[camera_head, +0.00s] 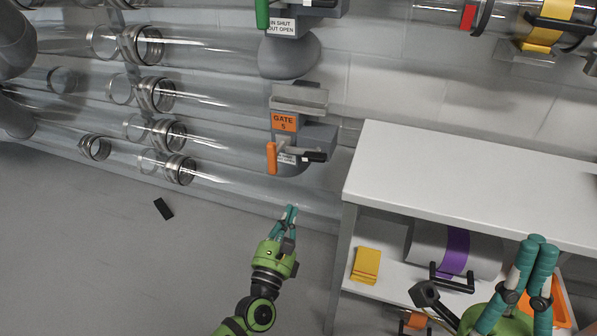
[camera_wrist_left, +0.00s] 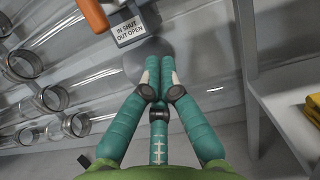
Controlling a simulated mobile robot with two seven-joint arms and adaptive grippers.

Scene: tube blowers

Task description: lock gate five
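Gate five (camera_head: 288,104) is a grey housing on the clear tubes, with an orange "GATE 5" label (camera_head: 284,121). Below the label are an orange handle (camera_head: 271,158), a black-ended lever (camera_head: 312,156) pointing right and an "in shut, out open" plate (camera_wrist_left: 129,24). The orange handle also shows at the top of the left wrist view (camera_wrist_left: 93,15). My left gripper (camera_head: 290,208) is below the gate, apart from it. Its teal fingertips meet in the left wrist view (camera_wrist_left: 160,62), with nothing seen between them. My right gripper (camera_head: 538,242) is at the lower right, fingertips together, by the bench.
A white bench (camera_head: 470,180) stands right of the gate. Its lower shelf holds a yellow block (camera_head: 367,265), a purple-banded cylinder (camera_head: 455,253) and an orange bin (camera_head: 560,300). Another gate with a green handle (camera_head: 262,13) is above. A black piece (camera_head: 163,208) lies on the floor.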

